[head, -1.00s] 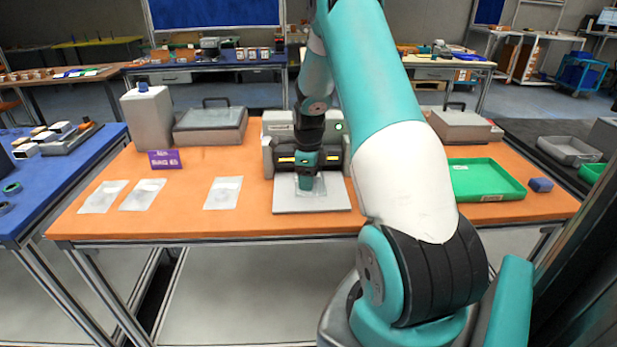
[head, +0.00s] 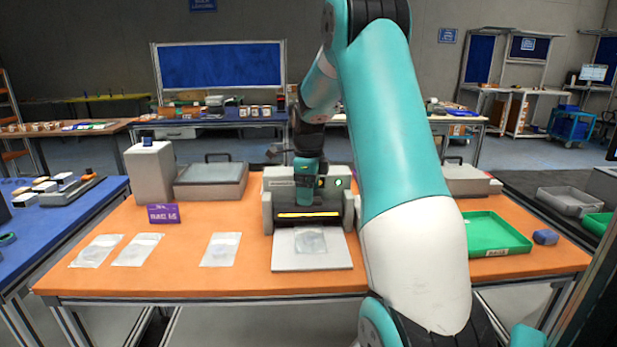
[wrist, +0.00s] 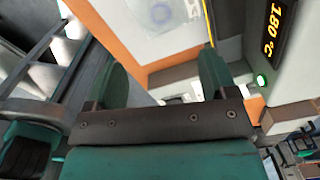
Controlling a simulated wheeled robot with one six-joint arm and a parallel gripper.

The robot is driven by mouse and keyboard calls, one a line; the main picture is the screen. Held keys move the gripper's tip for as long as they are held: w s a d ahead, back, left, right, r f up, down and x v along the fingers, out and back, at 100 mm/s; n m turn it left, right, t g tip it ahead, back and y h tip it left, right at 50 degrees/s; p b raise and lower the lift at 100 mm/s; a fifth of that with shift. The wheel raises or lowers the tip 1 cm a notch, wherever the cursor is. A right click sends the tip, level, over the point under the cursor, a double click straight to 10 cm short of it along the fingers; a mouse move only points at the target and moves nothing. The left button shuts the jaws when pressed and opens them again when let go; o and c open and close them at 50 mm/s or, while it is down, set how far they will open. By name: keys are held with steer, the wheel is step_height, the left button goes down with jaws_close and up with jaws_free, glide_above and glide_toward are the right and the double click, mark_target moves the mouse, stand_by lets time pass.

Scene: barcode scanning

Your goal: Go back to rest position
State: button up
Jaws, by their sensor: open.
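My gripper (head: 305,190) is raised in front of the upper part of the grey sealing machine (head: 268,212), above its white plate (head: 300,262). In the wrist view, the two teal fingers of my gripper (wrist: 165,75) stand apart with nothing between them. A clear bag (head: 310,241) lies flat on the white plate, below and apart from the fingers. The bag also shows in the wrist view (wrist: 150,18), beside the machine's lit display (wrist: 272,30), which reads 180 °C.
On the orange table (head: 200,285) lie several clear bags (head: 220,250) at the left. A purple sign (head: 163,214), a grey canister (head: 150,175) and a grey case (head: 210,182) stand behind them. A green tray (head: 495,234) and a blue block (head: 545,237) are at the right.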

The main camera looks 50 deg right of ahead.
steer(key=shift+r, duration=2.25)
